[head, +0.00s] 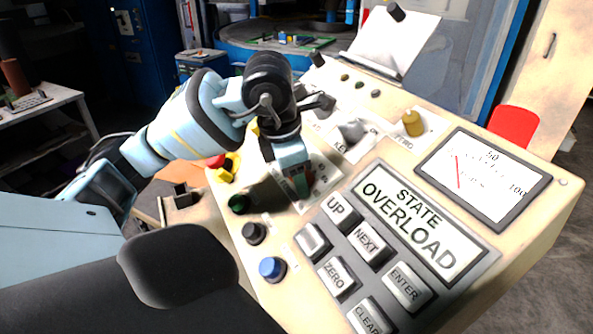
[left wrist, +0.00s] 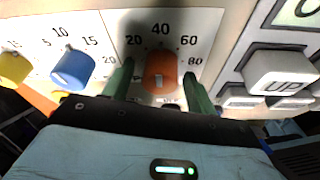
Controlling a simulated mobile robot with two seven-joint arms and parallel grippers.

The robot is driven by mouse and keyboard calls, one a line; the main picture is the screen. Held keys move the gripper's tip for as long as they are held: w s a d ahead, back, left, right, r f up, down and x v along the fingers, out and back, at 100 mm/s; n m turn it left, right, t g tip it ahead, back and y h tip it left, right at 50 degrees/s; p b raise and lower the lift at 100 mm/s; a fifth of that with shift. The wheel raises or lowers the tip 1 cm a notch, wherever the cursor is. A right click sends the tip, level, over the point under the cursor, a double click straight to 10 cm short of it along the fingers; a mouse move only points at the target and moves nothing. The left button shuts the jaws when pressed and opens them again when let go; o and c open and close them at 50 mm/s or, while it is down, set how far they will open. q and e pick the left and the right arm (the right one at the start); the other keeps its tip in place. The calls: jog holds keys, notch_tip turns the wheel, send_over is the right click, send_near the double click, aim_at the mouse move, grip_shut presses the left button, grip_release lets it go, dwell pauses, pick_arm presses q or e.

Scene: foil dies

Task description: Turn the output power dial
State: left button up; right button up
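In the left wrist view an orange dial (left wrist: 160,72) sits on a white plate with a scale marked 20, 40, 60 and 80. Its name label is not readable, so I cannot confirm it is the output power dial. My left gripper (left wrist: 157,88) has one green finger on each side of this dial, with a visible gap on both sides. In the head view the left gripper (head: 298,186) is down at the panel and hides most of the dial and its plate. My right gripper is in neither view.
A blue dial (left wrist: 73,68) and a yellow dial (left wrist: 14,67) are beside the orange one. Grey keys (head: 368,243), a STATE OVERLOAD screen (head: 418,222) and a needle meter (head: 484,178) are to the right. A blue button (head: 272,269) is near the front edge.

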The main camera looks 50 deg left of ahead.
pick_arm(q)
jog(key=shift+r, duration=0.1)
jog(key=v, duration=0.7)
jog(key=shift+r+p, duration=0.3)
jog(key=shift+p, duration=0.15)
jog(key=shift+s, duration=0.15)
